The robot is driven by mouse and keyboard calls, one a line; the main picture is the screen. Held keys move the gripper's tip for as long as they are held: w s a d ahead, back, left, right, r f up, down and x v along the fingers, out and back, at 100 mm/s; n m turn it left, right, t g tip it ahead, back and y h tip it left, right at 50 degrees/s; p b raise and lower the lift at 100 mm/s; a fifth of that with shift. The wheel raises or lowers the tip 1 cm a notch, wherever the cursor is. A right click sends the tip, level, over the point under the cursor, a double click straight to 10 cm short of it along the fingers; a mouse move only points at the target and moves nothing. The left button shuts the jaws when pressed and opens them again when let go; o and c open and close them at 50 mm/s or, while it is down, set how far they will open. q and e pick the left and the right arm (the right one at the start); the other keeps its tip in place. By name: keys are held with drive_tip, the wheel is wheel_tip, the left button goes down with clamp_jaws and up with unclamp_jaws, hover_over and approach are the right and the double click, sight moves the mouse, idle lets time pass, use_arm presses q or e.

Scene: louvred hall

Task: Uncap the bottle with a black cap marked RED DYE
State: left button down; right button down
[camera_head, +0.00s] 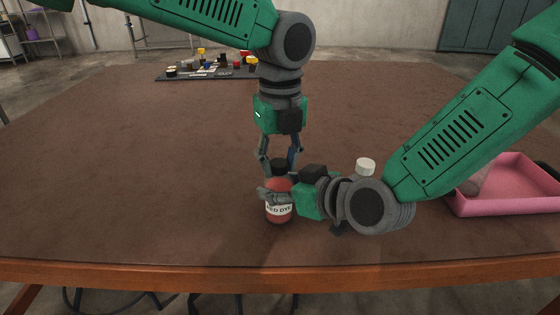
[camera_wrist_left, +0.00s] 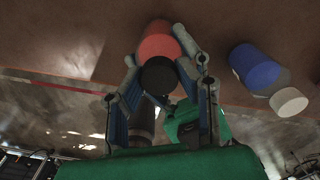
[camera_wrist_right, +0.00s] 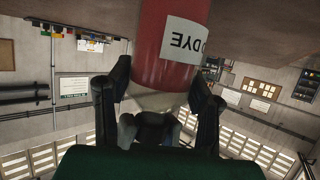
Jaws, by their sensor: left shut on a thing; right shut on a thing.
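The RED DYE bottle (camera_head: 279,213) stands upright on the brown table, red with a white label. Its black cap (camera_head: 279,165) is at its top; in the left wrist view the cap (camera_wrist_left: 158,75) sits against the red body (camera_wrist_left: 159,42). My left gripper (camera_head: 279,163) points down from above and is shut on the cap. My right gripper (camera_head: 271,194) comes from the right and is shut on the bottle's body, hiding part of it. The right wrist view shows the red body (camera_wrist_right: 170,45) between the fingers.
A white-capped bottle (camera_head: 365,166) stands behind my right arm; its blue body (camera_wrist_left: 256,66) shows in the left wrist view. A pink tray (camera_head: 510,206) holding a partly hidden object is at the right. A dark mat (camera_head: 205,75) with several small items lies at the back. The table's left is clear.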

use_arm(q)
drive_tip(key=n, duration=0.3)
drive_tip(key=shift+d+r+n, duration=0.1)
drive_tip(key=shift+d+n, duration=0.15)
drive_tip(key=shift+n, duration=0.05)
use_arm(e)
drive_tip(key=shift+s+a, duration=0.2)
drive_tip(key=shift+a, duration=0.05)
use_arm(q)
drive_tip(key=n, duration=0.5)
drive_tip(key=shift+w, duration=0.1)
drive_tip(key=n, duration=0.5)
drive_tip(key=shift+d, duration=0.1)
use_arm(e)
drive_tip(key=shift+s, duration=0.1)
use_arm(q)
drive_tip(key=n, duration=0.2)
drive_tip(key=shift+w+n, duration=0.1)
drive_tip(key=shift+n, duration=0.2)
use_arm(e)
drive_tip(key=shift+a, duration=0.1)
use_arm(q)
drive_tip(key=shift+r, duration=0.1)
use_arm(e)
drive_tip(key=shift+s+f, duration=0.1)
use_arm(q)
drive_tip(key=c, duration=1.2)
unclamp_jaws()
drive_tip(key=shift+a, duration=0.2)
